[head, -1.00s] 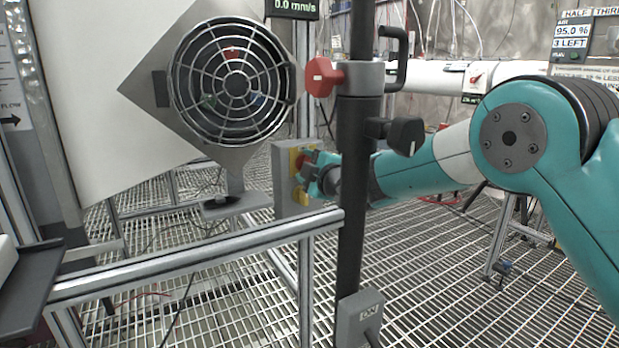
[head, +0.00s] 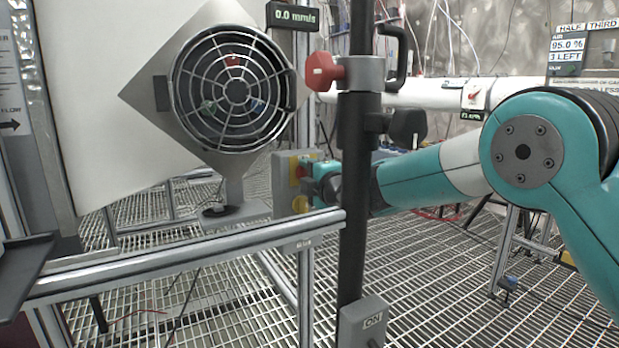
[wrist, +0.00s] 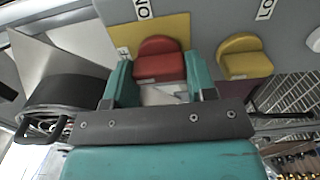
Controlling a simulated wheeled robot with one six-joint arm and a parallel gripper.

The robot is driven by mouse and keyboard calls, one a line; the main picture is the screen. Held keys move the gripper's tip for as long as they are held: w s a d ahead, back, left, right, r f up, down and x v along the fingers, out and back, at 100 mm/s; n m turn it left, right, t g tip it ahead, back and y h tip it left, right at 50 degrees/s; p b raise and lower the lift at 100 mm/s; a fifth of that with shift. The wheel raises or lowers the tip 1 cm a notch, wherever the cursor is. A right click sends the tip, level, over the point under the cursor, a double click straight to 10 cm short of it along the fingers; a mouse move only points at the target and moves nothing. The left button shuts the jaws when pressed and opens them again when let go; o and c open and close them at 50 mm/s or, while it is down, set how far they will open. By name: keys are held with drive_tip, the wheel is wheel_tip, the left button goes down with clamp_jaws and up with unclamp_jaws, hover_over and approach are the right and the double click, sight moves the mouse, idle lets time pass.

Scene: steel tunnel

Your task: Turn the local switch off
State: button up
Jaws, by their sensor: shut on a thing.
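A grey switch box (head: 285,183) stands behind the black post in the head view. It carries a red rotary knob (wrist: 160,62) on a yellow plate (wrist: 118,33), and a yellow knob (wrist: 243,57) beside it. In the wrist view a label starting "ON" or similar, partly cut off, sits above the red knob, and one starting "LO" sits above the yellow knob. My gripper (wrist: 160,84) is shut on the red knob, one teal finger on each side. In the head view my gripper (head: 313,182) is at the box, partly hidden by the post.
A black post (head: 352,220) with a red-handled clamp (head: 322,72) stands in front of my forearm. A metal rail (head: 180,262) crosses below the box. A caged fan (head: 232,88) is left of the box. Grating covers the floor.

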drive_tip(key=o, duration=0.9)
drive_tip(key=shift+o, duration=0.2)
drive_tip(key=v, duration=1.7)
drive_tip(key=shift+s+d, duration=0.15)
